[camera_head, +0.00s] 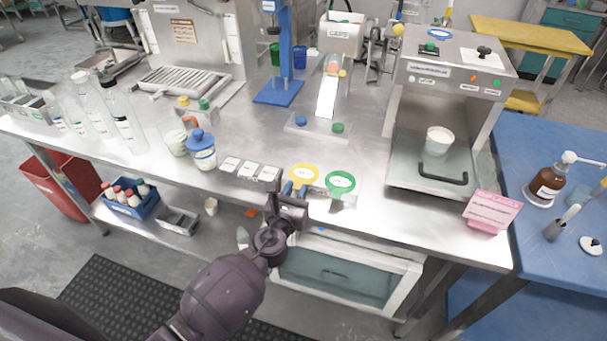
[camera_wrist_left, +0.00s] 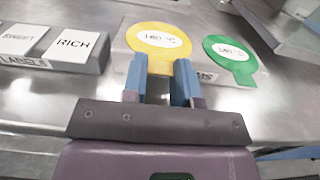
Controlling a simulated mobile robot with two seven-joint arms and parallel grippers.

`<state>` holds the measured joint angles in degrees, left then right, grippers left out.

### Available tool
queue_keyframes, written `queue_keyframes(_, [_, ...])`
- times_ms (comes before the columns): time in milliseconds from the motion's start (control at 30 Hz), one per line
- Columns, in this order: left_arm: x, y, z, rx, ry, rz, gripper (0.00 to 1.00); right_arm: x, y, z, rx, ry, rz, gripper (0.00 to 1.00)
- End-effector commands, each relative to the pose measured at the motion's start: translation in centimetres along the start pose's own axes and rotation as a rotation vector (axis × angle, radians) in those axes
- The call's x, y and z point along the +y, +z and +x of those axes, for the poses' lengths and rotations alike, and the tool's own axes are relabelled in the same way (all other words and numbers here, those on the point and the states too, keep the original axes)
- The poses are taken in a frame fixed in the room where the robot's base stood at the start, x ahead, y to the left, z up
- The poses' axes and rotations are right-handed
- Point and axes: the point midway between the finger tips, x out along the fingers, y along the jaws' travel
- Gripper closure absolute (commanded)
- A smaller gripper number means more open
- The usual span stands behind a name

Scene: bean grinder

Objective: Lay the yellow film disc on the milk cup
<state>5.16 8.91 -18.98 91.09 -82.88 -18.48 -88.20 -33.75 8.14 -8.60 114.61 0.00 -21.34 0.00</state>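The yellow film disc (camera_head: 304,174) lies at the table's front edge on a low pale holder, beside a green disc (camera_head: 340,182). The yellow disc also shows in the left wrist view (camera_wrist_left: 158,38), with a white label on it. My left gripper (camera_head: 294,190) is at the near edge of the yellow disc. Its blue fingers (camera_wrist_left: 160,80) are apart, with the yellow disc's near part between or just past them; I cannot tell whether they touch it. A white cup (camera_head: 438,141), likely the milk cup, stands inside the machine at the right. My right gripper is not in view.
A grey label stand (camera_head: 250,172) is left of the discs. A blue-lidded jar (camera_head: 202,150) stands further left. A pink sign (camera_head: 492,210) stands at the front right. The machine's glass tray with a black handle (camera_head: 442,175) lies before the cup. Bare steel lies behind the discs.

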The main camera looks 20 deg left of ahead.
Motion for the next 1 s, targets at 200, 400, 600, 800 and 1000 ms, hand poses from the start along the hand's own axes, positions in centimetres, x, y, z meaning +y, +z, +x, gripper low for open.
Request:
queue_keyframes(200, [0.0,0.0,0.0,0.0,0.0,0.0,0.96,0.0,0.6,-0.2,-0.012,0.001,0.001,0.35])
queue_keyframes(400, [0.0,0.0,0.0,0.0,0.0,0.0,0.97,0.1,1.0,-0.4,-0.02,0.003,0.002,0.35])
queue_keyframes(600, [0.0,0.7,0.0,-0.003,0.0,0.0,0.97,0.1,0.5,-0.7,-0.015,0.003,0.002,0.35])
queue_keyframes(800, [0.0,3.4,0.1,-0.006,0.0,-0.001,0.97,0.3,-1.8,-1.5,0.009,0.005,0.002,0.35])
queue_keyframes(1000, [0.0,7.6,0.1,-0.007,0.0,0.001,0.97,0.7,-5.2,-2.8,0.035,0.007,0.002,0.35])
